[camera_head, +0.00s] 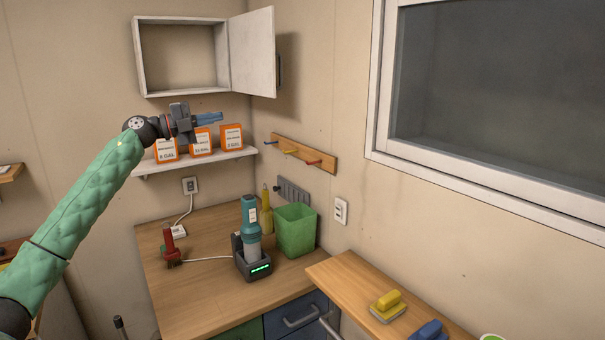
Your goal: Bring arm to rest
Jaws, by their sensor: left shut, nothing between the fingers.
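My left arm, in a green padded sleeve, reaches up from the lower left of the head view. My left gripper (209,117) is shut and holds nothing. It points right, and in the picture it overlaps the small wall shelf with orange-and-white boxes (231,137). Its fingers appear below the open white wall cabinet (181,93). I cannot tell whether it touches the boxes. My right gripper is not in view.
The cabinet's door (252,52) stands open to the right. On the wooden counter (197,300) are a teal-and-grey device in a charger (254,262), a green bin (296,232) and a red tool (170,245).

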